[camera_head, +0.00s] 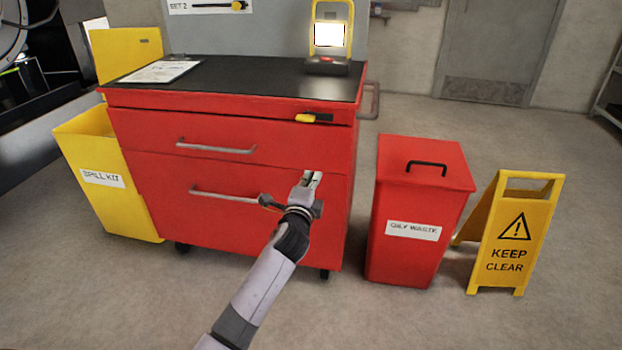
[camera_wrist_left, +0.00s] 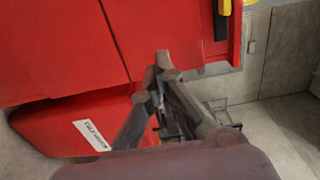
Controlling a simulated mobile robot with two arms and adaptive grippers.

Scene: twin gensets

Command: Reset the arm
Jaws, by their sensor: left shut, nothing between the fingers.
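My left arm (camera_head: 262,285) reaches up from the bottom of the head view. My left gripper (camera_head: 313,176) is in front of the right part of the red cabinet (camera_head: 240,164), near its lower drawer. The gripper is shut and empty. In the left wrist view the fingertips (camera_wrist_left: 165,62) come together in front of the red cabinet (camera_wrist_left: 165,28); I cannot tell whether they touch it. Both drawers look closed. My right gripper is in neither view.
A red oily waste bin (camera_head: 416,210) and a yellow "Keep clear" sign (camera_head: 515,235) stand right of the cabinet. A yellow spill kit bin (camera_head: 105,180) is at its left. A lit work lamp (camera_head: 328,60) and a paper sheet (camera_head: 160,71) are on top. Floor at front right is clear.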

